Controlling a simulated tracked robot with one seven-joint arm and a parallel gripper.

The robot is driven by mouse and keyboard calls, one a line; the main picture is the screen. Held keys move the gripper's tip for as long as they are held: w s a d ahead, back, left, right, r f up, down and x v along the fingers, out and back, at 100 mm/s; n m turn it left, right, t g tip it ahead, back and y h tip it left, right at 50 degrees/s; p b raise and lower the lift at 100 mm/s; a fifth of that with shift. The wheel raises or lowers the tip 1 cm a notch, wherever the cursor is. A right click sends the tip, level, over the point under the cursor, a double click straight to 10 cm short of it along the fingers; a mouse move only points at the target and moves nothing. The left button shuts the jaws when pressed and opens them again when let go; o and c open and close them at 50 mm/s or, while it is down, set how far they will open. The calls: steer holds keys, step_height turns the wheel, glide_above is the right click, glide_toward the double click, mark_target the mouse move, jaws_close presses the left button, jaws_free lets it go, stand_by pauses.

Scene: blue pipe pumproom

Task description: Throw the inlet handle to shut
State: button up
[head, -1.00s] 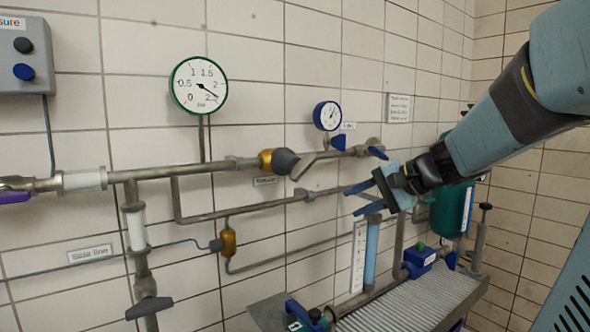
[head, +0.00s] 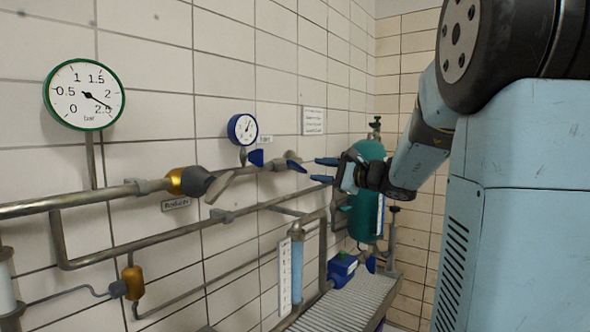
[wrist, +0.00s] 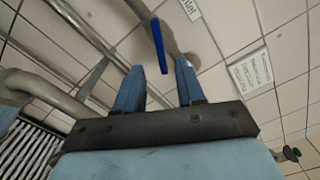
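One blue handle (head: 256,157) hangs just below the small blue-rimmed gauge. In the wrist view a blue handle (wrist: 160,46) reaches down to the gap between my open fingertips (wrist: 159,66). I see no contact with either finger.
A green-rimmed gauge (head: 85,94) and a grey-and-gold fitting (head: 190,182) are on the left. A green cylinder (head: 365,205) stands behind my gripper. A blue flow tube (head: 297,268) and a ribbed bench (head: 345,300) are below. A white notice (head: 313,121) hangs above.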

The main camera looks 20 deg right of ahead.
mark_target(300, 168)
steer(key=x, duration=0.8)
steer(key=shift+a, duration=0.15)
